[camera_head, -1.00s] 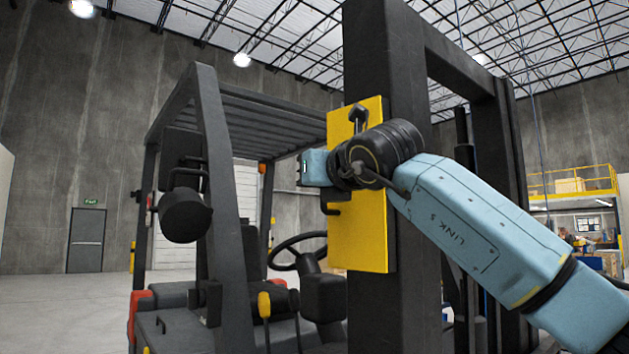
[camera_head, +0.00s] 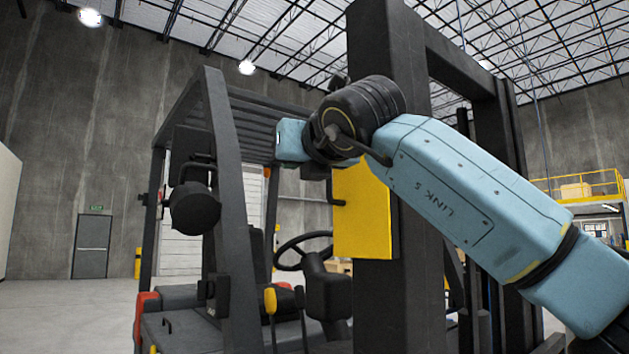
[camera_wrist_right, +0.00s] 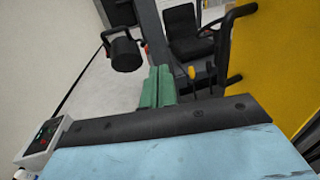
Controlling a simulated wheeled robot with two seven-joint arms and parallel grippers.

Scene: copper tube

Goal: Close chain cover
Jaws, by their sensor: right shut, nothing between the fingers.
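The chain cover appears to be the flat yellow panel (camera_head: 363,215) on the dark forklift mast, with a black handle (camera_head: 337,190) on its left side. My right wrist hides the panel's upper part in the head view. In the right wrist view, the yellow panel (camera_wrist_right: 285,50) fills the right side, with its black handle (camera_wrist_right: 231,40) along its left edge. My right gripper (camera_wrist_right: 158,78) has green fingers, shut and empty, to the left of the handle and apart from it. Its fingers are hidden in the head view. My left gripper is not in view.
The forklift mast (camera_head: 378,290) stands right behind my right arm. The cab post (camera_head: 228,200), a round dark lamp (camera_head: 194,212) and the steering wheel (camera_head: 300,250) are to the left. Open floor (camera_head: 60,320) lies at far left.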

